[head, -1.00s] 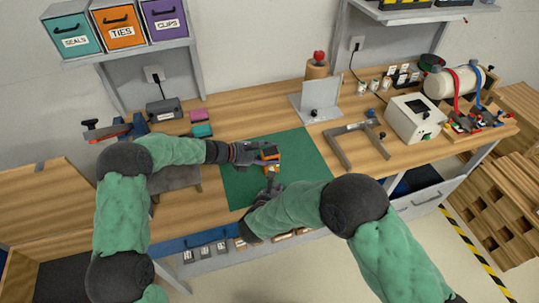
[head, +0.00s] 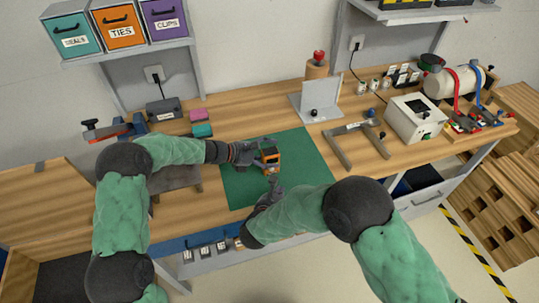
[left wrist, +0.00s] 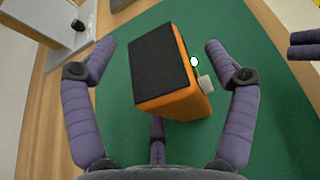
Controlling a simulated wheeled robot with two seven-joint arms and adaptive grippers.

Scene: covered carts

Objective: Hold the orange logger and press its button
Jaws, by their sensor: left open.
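The orange logger (head: 272,161), with a dark face, sits over the green mat (head: 310,165). In the left wrist view, the logger (left wrist: 178,75) is between the spread purple fingers of my left gripper (left wrist: 155,55), with a gap on both sides. A small white round spot and a pale block show on its right side. In the head view, my left gripper (head: 258,154) reaches it from the left. My right gripper (head: 273,188) is just in front of the logger and apart from it. Its dark fingertips (left wrist: 306,45) show at the left wrist view's right edge; their opening is unclear.
Behind the mat stands a grey angled plate (head: 315,105). A grey U-shaped frame (head: 355,143) lies to the right, near a white box (head: 415,118). Pink and teal blocks (head: 201,122) lie behind on the left. The mat's right part is bare.

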